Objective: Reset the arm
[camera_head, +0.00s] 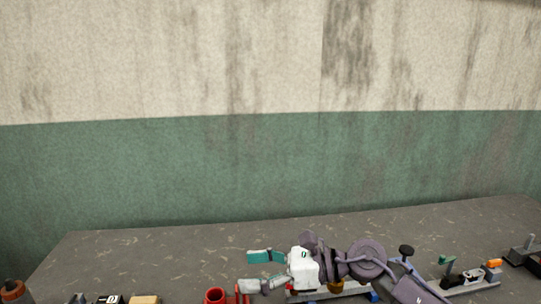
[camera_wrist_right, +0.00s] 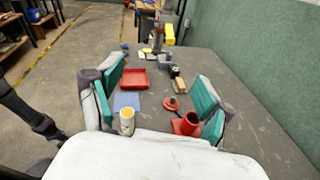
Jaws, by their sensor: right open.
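My right gripper (camera_head: 248,271) reaches in from the right in the head view, low over the table, with its white body and teal finger pads pointing left. It also shows in the right wrist view (camera_wrist_right: 160,76), its two teal-padded fingers spread wide with nothing gripped between them. A red cylinder (camera_head: 215,296) is near its lower finger in the head view. In the wrist view a red cylindrical piece (camera_wrist_right: 187,124) stands close beside the right-hand finger; whether they touch I cannot tell. My left gripper is not recognisable in either view.
The grey table (camera_head: 150,250) is bare towards the green and cream wall (camera_head: 150,165). In the wrist view, a white and orange cup (camera_wrist_right: 127,121), a blue pad (camera_wrist_right: 126,101) and a red tray (camera_wrist_right: 132,78) lie ahead. Metal fixtures (camera_head: 465,279) stand at right in the head view.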

